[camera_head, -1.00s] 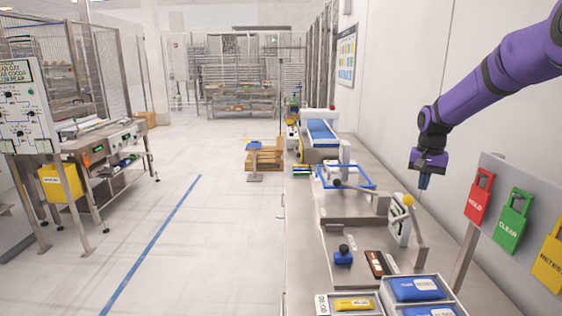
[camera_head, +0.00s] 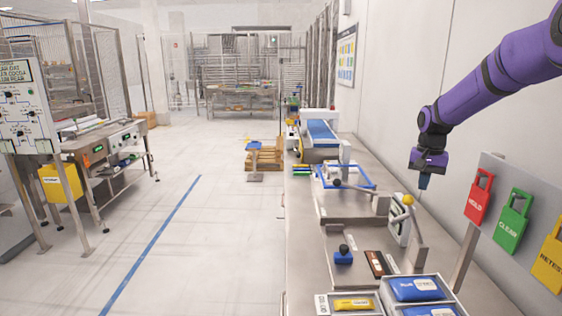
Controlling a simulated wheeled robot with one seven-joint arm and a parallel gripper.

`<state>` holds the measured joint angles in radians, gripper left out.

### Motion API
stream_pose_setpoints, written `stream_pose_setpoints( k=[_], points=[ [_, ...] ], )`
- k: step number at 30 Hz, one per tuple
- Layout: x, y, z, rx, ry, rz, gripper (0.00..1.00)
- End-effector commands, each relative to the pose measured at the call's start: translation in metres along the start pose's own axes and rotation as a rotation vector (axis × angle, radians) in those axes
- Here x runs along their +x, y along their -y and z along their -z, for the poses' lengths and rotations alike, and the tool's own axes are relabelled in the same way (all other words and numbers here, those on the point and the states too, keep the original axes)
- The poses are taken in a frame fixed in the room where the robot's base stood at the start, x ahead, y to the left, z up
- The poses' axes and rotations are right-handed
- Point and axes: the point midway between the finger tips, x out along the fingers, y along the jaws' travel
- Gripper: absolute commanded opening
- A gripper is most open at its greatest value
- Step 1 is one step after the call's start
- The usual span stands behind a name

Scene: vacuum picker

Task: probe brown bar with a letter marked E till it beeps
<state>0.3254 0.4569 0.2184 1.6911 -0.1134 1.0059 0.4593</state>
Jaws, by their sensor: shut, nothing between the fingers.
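A small dark brown bar (camera_head: 376,263) lies on the steel bench top (camera_head: 315,272), just right of a blue block with a black knob (camera_head: 343,255). It has pale marks, but they are too small to read, so I cannot tell whether one is an E. My gripper (camera_head: 424,182) hangs pointing down over the right side of the bench, well above and to the right of the brown bar. It is shut and empty, and touches nothing. A white instrument with a yellow ball-topped lever (camera_head: 404,215) stands on the bench below my gripper.
Trays with blue packs (camera_head: 413,288) and a yellow pack (camera_head: 354,303) stand at the bench's near end. Red (camera_head: 478,195), green (camera_head: 511,216) and yellow tags hang on a board at the right. A blue frame (camera_head: 345,177) and blue-belted conveyor (camera_head: 321,130) lie farther back.

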Motion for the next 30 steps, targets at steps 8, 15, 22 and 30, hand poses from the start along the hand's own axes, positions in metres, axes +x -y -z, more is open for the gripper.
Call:
stream_pose_setpoints(
  k=[8,15,22,30],
  points=[
    [0.002,0.0,0.0,0.0,0.0,0.0,0.0],
    [0.011,0.0,0.0,0.0,0.002,-0.001,0.0],
    [0.021,0.0,0.0,0.0,0.001,0.0,0.0],
    [0.032,0.0,0.0,-0.001,0.0,0.0,0.0]
  ],
)
